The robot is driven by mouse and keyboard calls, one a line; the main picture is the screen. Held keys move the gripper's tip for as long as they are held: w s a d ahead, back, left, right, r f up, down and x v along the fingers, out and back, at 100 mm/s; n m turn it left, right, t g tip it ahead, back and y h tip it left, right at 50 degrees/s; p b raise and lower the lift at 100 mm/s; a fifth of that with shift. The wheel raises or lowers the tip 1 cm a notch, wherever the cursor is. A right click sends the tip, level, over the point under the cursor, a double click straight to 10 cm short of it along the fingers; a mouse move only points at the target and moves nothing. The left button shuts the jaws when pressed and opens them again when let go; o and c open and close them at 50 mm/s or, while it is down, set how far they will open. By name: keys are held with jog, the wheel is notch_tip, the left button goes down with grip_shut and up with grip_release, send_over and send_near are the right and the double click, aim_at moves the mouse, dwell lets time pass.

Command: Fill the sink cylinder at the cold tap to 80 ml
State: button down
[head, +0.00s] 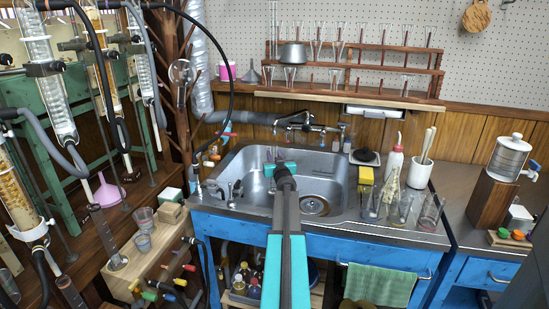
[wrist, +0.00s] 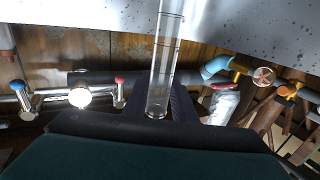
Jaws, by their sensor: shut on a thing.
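The clear graduated cylinder (wrist: 165,60) shows in the wrist view, running up from between the dark fingers. My gripper (wrist: 158,118) is shut on it. I cannot make out any water level in it. In the head view my gripper (head: 276,158) is over the left part of the steel sink (head: 335,172), and my own arm hides much of the cylinder there. The tap (head: 300,124) is on the wall behind the sink. The wrist view shows a blue knob (wrist: 17,86), a red knob (wrist: 120,80) and a bright round spout end (wrist: 80,97); no stream of water shows.
A wooden rack (head: 350,65) of glassware is above the tap. A grey pipe (head: 245,118) runs along the wall.

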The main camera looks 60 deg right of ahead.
jog(key=shift+f, duration=0.35)
dwell(0.8)
jog(key=c, duration=1.4)
grip_release()
jog(key=shift+s+a, duration=0.1)
jog(key=shift+p+v, duration=1)
jog(key=shift+v, duration=4.9)
jog(key=shift+r, duration=0.15)
